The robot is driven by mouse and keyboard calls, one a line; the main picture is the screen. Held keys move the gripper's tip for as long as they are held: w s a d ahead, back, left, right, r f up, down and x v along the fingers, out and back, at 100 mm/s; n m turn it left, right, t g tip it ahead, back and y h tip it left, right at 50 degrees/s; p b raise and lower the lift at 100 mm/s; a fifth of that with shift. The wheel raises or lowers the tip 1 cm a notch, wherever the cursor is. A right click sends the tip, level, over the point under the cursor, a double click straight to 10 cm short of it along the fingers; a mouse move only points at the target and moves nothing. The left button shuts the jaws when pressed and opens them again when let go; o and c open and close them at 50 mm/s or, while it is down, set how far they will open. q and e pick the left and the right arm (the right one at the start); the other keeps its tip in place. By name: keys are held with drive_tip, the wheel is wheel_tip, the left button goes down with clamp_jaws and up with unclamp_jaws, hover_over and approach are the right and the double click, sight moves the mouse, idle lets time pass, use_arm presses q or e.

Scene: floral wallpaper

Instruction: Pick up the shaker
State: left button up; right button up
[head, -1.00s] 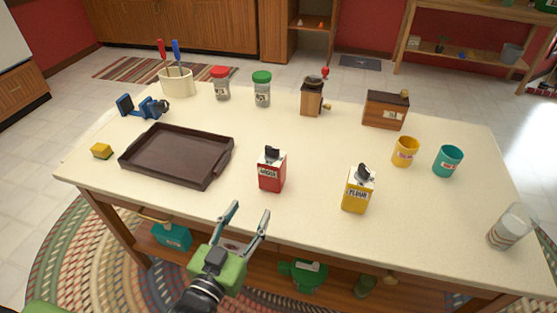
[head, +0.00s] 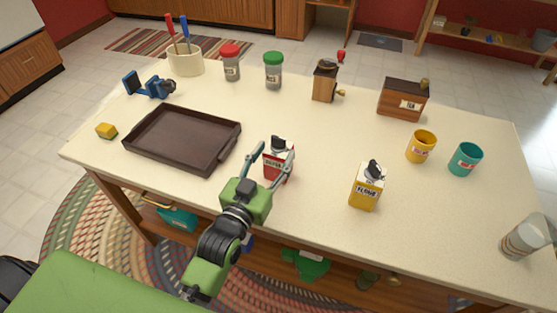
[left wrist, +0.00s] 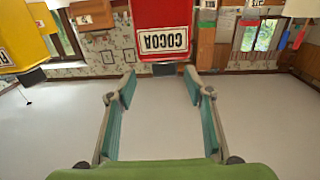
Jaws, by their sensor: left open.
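Two jar-like shakers stand upright at the back of the table: one with a red lid (head: 231,64) and one with a green lid (head: 273,71). Which one is meant I cannot tell. My left gripper (head: 269,158) is open and empty, well in front of both, at the red cocoa box (head: 279,164). In the left wrist view the cocoa box (left wrist: 161,40) appears upside down, just beyond the open fingertips (left wrist: 160,82). The fingers partly cover the box in the head view. My right gripper is not in view.
A dark tray (head: 165,165) lies left and a yellow flour box (head: 366,188) stands right of my gripper. Farther back are a utensil crock (head: 186,61), grinder (head: 325,82) and wooden tea box (head: 403,101). Cups and a glass (head: 524,239) stand right. The table's middle is clear.

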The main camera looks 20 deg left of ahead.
sight(277, 142)
use_arm(q)
drive_tip(key=shift+w+r, duration=0.15)
drive_tip(key=shift+w, duration=0.25)
drive_tip(key=w+p, duration=0.1)
drive_tip(key=w, duration=0.3)
drive_tip(key=shift+w+a, duration=0.15)
drive_tip(key=shift+w, duration=0.15)
drive_tip(key=shift+s, duration=0.1)
clamp_jaws()
